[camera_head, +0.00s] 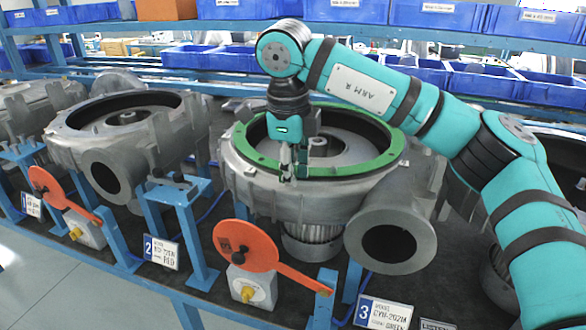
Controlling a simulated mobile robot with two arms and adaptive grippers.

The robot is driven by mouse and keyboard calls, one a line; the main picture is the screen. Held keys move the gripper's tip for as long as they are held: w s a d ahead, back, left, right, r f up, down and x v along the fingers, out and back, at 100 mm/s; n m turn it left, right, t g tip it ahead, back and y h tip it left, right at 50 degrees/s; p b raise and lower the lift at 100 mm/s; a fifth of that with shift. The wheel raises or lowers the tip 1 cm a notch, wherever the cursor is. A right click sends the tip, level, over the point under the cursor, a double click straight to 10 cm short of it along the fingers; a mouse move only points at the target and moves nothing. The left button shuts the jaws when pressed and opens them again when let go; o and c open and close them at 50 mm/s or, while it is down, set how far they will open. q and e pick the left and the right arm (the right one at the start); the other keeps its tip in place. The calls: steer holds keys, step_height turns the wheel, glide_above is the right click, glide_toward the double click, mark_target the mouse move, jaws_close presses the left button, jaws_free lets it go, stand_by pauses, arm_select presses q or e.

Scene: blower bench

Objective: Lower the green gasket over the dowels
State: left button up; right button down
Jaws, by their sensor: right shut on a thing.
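The green gasket (352,168) is a flat ring at the top rim of the grey blower housing (290,196) in the middle. It follows the rim closely; I cannot tell whether it rests on the rim or hangs just above it. My right gripper (293,168) points down at the ring's front part and is shut on it. The gripper and arm hide part of the ring's back and the housing's inside. I cannot make out the dowels clearly. My left gripper is not in view.
Another blower housing (75,140) stands open at left. Orange paddles (246,246) and a label reading 3 (383,312) are along the front of the blue-framed bench. Blue bins (346,11) fill the shelves behind. My right arm crosses the right side.

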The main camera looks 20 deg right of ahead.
steer(key=c, duration=1.2)
jaws_free()
steer(key=shift+o, duration=0.2)
step_height(320, 180, up, 12)
steer(key=s+a, duration=0.1)
steer(key=shift+s, duration=0.15)
